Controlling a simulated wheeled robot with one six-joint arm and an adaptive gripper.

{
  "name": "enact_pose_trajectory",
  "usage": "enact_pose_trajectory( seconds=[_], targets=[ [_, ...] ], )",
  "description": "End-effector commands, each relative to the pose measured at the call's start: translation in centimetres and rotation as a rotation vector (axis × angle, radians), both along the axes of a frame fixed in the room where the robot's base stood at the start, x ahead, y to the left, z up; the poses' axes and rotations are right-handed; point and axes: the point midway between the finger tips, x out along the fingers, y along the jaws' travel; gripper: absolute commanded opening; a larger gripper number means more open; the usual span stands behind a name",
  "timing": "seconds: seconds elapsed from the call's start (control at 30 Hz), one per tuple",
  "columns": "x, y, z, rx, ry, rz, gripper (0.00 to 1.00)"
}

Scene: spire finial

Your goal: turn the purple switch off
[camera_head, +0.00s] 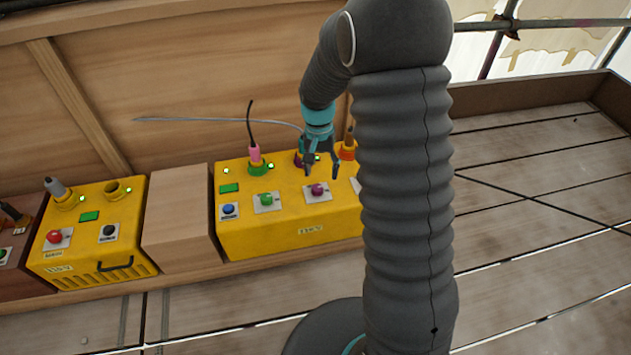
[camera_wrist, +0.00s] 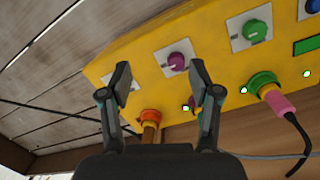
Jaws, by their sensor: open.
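The purple switch (camera_head: 317,190) is a round knob on a pale square plate on the top of the large yellow box (camera_head: 285,235). It also shows in the wrist view (camera_wrist: 177,61), beyond my fingertips and between them, nearer the right finger. My gripper (camera_head: 321,172) is open and empty, above and behind the purple switch in the head view. My gripper (camera_wrist: 160,80) shows both fingers spread apart in the wrist view, with no clear contact on the knob. The pointing direction of the knob is too small to read.
A green knob (camera_head: 266,199) and blue knob (camera_head: 229,209) sit left of the purple switch. A pink plug with black cable (camera_head: 255,155) and an orange socket (camera_wrist: 150,116) stand along the back. A wooden block (camera_head: 178,215) and second yellow box (camera_head: 95,255) are left.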

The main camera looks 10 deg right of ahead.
Motion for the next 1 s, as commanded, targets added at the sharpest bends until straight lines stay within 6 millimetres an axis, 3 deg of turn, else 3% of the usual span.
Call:
enact_pose_trajectory(
  seconds=[0.17,0.33,0.67,1.0],
  targets=[
    [3.9,0.0,-2.0,-0.022,-0.019,-0.167,0.63],
    [6.5,-0.1,-0.5,-0.033,-0.084,-0.335,0.63],
    [6.5,-0.2,-1.2,-0.042,-0.089,-0.467,0.63],
    [6.2,-0.3,-6.8,-0.043,-0.086,-0.464,0.63]
  ],
)
